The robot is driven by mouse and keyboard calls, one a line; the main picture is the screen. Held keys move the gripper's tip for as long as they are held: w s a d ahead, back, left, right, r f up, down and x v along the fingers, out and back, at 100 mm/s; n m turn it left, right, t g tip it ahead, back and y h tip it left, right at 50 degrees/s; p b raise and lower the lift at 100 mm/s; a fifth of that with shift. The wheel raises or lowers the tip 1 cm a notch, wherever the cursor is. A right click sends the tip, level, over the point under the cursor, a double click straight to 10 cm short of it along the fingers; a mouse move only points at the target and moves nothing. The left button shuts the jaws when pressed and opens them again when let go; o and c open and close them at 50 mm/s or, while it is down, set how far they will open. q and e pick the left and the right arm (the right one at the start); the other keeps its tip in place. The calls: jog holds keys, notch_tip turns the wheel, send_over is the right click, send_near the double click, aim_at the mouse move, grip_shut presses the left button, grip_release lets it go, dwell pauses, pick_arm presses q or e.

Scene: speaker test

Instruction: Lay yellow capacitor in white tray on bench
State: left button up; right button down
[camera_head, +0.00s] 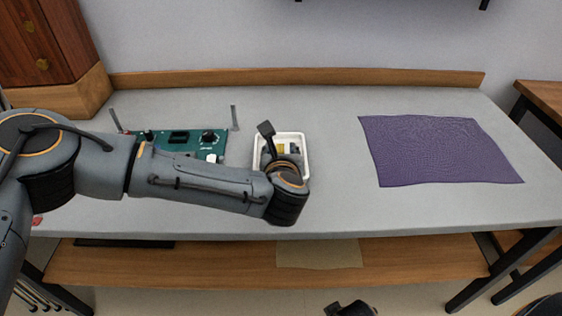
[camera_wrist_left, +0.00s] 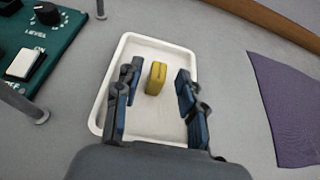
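The white tray (camera_head: 306,152) stands on the bench near its middle, partly hidden by my left arm. It fills the centre of the left wrist view (camera_wrist_left: 181,46). The yellow capacitor (camera_wrist_left: 156,78), a small block, lies on the tray floor and shows as a small yellow patch in the head view (camera_head: 281,148). My left gripper (camera_wrist_left: 158,92) is open above the tray, its fingers on either side of the capacitor with clear gaps. A dark part at the bottom edge of the head view (camera_head: 350,308) looks like my right gripper; its fingers are unclear.
A green circuit board (camera_head: 180,142) with a knob and a white switch lies left of the tray, with thin metal posts at its corners. A purple mat (camera_head: 440,150) lies to the right. The bench (camera_head: 335,190) is bare between tray and mat.

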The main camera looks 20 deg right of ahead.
pick_arm(q)
jog(key=v, duration=0.9)
jog(key=shift+b, duration=0.35)
pick_arm(e)
jog(key=v, duration=0.2)
jog(key=shift+w+r, duration=0.25)
jog(key=shift+r, duration=0.25)
pick_arm(q)
jog(key=shift+f, duration=0.1)
